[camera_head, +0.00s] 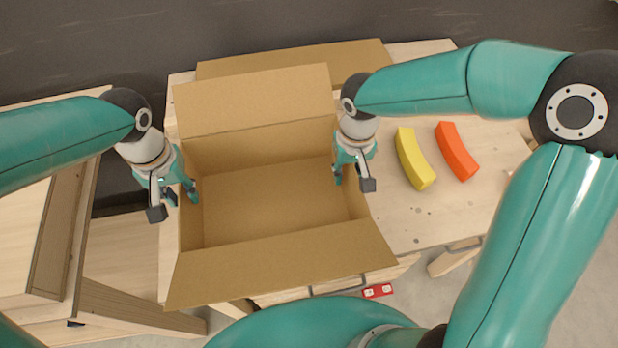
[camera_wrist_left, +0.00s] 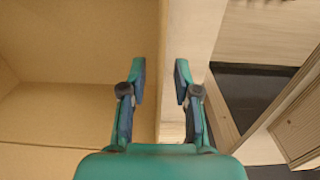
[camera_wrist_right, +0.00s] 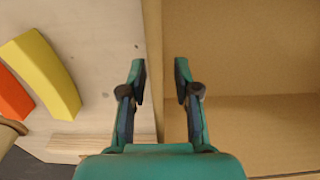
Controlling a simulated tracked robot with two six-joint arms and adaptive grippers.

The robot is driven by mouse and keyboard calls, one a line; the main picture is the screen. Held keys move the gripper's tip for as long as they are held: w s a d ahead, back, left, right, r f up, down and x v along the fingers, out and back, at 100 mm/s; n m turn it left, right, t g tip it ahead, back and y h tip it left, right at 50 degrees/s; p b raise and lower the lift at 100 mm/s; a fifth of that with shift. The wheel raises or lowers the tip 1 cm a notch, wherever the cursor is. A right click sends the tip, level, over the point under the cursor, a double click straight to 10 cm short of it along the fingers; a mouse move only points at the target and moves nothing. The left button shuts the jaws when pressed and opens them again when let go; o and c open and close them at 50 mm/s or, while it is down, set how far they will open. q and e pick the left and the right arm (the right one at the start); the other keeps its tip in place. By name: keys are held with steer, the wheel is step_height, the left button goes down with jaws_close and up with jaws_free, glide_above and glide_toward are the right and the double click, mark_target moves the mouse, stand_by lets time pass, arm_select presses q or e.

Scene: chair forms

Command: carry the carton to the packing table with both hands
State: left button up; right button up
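The carton (camera_head: 270,198) is an open, empty brown cardboard box with its flaps spread, standing on a light wooden table (camera_head: 440,215). My left gripper (camera_head: 172,200) is at the carton's left wall, fingers open. In the left wrist view the wall edge (camera_wrist_left: 162,70) runs between the open fingertips (camera_wrist_left: 160,82). My right gripper (camera_head: 353,180) is at the right wall, fingers open. In the right wrist view that wall edge (camera_wrist_right: 153,60) passes between the open fingertips (camera_wrist_right: 160,82). I cannot tell whether any finger touches the cardboard.
A yellow curved block (camera_head: 414,158) and an orange curved block (camera_head: 457,151) lie on the table right of the carton. Another wooden table (camera_head: 25,220) stands at the left, across a dark gap. A red socket piece (camera_head: 377,291) shows below the table's front edge.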

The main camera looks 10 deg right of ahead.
arm_select(q)
step_height(320, 180, up, 8)
steer(key=shift+f, duration=0.1)
arm_select(e)
steer(key=shift+r, duration=0.35)
step_height(320, 180, up, 11)
steer(key=shift+r, duration=0.15)
stand_by(0.4)
